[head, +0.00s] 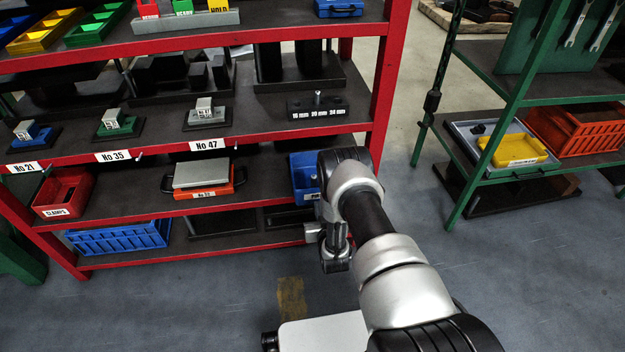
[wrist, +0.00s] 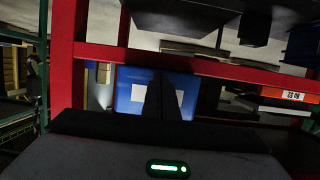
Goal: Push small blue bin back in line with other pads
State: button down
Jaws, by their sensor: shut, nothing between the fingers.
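The small blue bin (head: 300,180) stands at the right end of the red rack's lower shelf, partly hidden behind my arm. In the wrist view the bin's blue face (wrist: 130,90) has a white label, and my gripper (wrist: 163,85) shows as dark shut fingers in front of it, covering part of the label. Whether the fingers touch the bin cannot be told. Dark pads bearing small parts, such as the No 47 pad (head: 222,124), line the middle shelf.
A red clamps bin (head: 63,192) and an orange tray with a grey plate (head: 204,179) share the lower shelf. A blue crate (head: 120,238) is below. The red rack post (head: 383,85) stands close to my arm. A green rack (head: 500,130) is at right, with open floor between.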

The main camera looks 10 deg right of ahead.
aim_at(317, 198)
jog(key=shift+w, duration=0.1)
dwell(0.3)
jog(key=shift+w, duration=1)
jog(key=shift+w, duration=1)
jog(key=shift+w, duration=1)
jog(key=shift+w, duration=1)
